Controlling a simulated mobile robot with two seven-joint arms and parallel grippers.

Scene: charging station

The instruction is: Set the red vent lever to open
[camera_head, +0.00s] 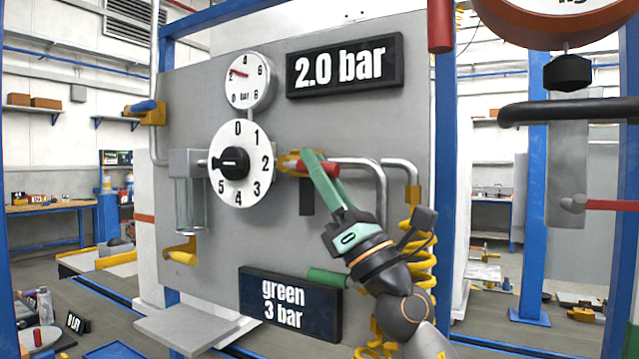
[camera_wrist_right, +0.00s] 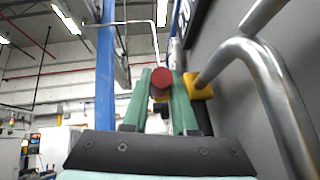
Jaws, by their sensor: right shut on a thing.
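The red vent lever (camera_head: 330,169) sits on a yellow valve body (camera_head: 288,161), right of the numbered dial on the grey panel. My right gripper (camera_head: 308,160) is at the lever, with its green fingers closed around the red grip. In the right wrist view the round red end of the lever (camera_wrist_right: 161,80) shows between the two fingertips, with the yellow fitting (camera_wrist_right: 198,86) just right of it. The fingers hide part of the lever in the head view. I cannot tell its exact angle. My left gripper is not in view.
The dial (camera_head: 256,185) with a black knob and the round gauge (camera_head: 244,97) are left of the lever. A display (camera_head: 344,66) reads 2.0 bar. A sign (camera_head: 290,303) reads "green 3 bar". Bent metal pipes (camera_head: 377,181) and a yellow coiled hose (camera_head: 422,262) are close to my right gripper.

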